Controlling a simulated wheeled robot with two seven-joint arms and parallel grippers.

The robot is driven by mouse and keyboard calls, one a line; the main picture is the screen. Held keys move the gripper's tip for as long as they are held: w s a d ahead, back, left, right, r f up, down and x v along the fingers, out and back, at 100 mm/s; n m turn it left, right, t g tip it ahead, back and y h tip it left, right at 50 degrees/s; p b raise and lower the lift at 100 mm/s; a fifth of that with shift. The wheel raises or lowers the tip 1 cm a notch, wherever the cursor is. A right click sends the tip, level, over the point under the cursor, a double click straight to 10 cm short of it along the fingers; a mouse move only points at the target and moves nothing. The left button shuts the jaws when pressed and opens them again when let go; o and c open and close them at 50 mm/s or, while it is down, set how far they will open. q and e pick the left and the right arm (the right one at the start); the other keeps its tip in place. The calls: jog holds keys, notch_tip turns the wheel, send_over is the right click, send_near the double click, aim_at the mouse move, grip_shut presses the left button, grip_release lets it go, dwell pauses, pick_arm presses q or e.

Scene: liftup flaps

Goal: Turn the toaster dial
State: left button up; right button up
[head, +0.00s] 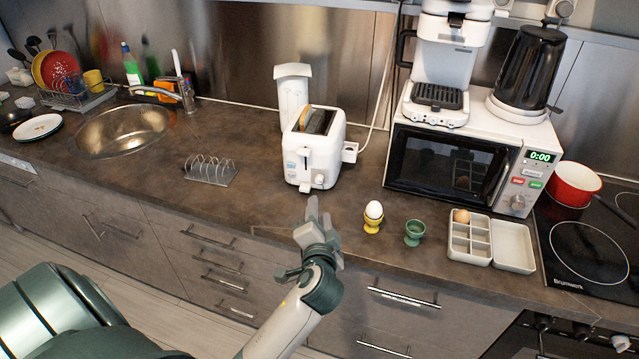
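The white toaster (298,171) stands on the brown counter, with a slice of bread showing in its top slot. A small light knob, which looks like the dial (319,180), is low on its front face. My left gripper (318,208) is in front of and below the toaster, near the counter's front edge, its fingers pointing toward the toaster. It appears apart from the toaster, and nothing shows between its fingers. The fingers overlap in this view, so their opening is unclear. My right gripper is not in view.
A toast rack (210,170) stands left of the toaster. An egg in a yellow cup (372,225), a green egg cup (414,233) and an egg box (512,247) are to the right. A microwave (450,163) is behind them. Bare counter lies before the toaster.

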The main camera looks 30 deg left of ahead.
aim_at(320, 182)
pick_arm(q)
jog(key=p+x, duration=0.3)
jog(key=x, duration=1.1)
jog(key=shift+w, duration=0.1)
jog(key=shift+c, duration=0.2)
grip_shut()
